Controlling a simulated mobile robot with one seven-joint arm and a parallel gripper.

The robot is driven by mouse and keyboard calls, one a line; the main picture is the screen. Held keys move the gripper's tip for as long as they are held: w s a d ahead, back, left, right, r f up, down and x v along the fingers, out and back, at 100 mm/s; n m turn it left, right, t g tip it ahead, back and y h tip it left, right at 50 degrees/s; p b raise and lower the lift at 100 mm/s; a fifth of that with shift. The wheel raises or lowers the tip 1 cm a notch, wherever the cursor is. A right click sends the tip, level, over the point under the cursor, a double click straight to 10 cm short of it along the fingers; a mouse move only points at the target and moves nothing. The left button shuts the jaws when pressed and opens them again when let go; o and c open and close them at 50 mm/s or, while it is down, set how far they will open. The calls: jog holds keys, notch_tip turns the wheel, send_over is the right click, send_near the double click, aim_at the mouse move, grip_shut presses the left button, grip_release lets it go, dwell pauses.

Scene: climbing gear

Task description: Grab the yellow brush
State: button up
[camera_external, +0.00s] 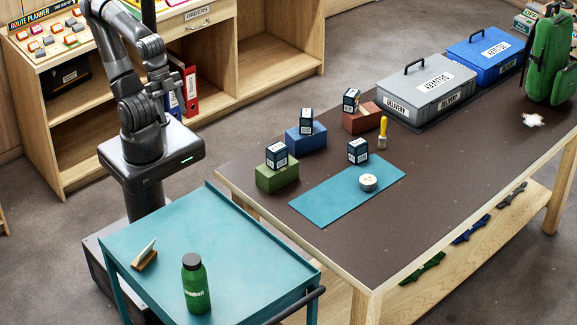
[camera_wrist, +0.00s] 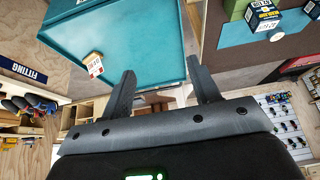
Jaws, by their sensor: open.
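The yellow brush (camera_external: 382,132) stands upright on the dark table, handle up and pale bristles down, just beyond the back edge of a flat teal mat (camera_external: 325,205). I cannot make out the brush in the wrist view. My gripper (camera_wrist: 160,84) shows in the wrist view with its two dark fingers spread apart and nothing between them.
Small dark boxes stand on a green block (camera_external: 277,176), a blue block (camera_external: 306,138) and a red block (camera_external: 362,118). Another box (camera_external: 358,151) and a white roll (camera_external: 368,182) are on the mat. A grey case (camera_external: 427,92) lies behind the brush. A teal cart (camera_external: 235,240) holds a green bottle (camera_external: 195,284).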

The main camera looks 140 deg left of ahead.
jog(key=shift+c, duration=0.8)
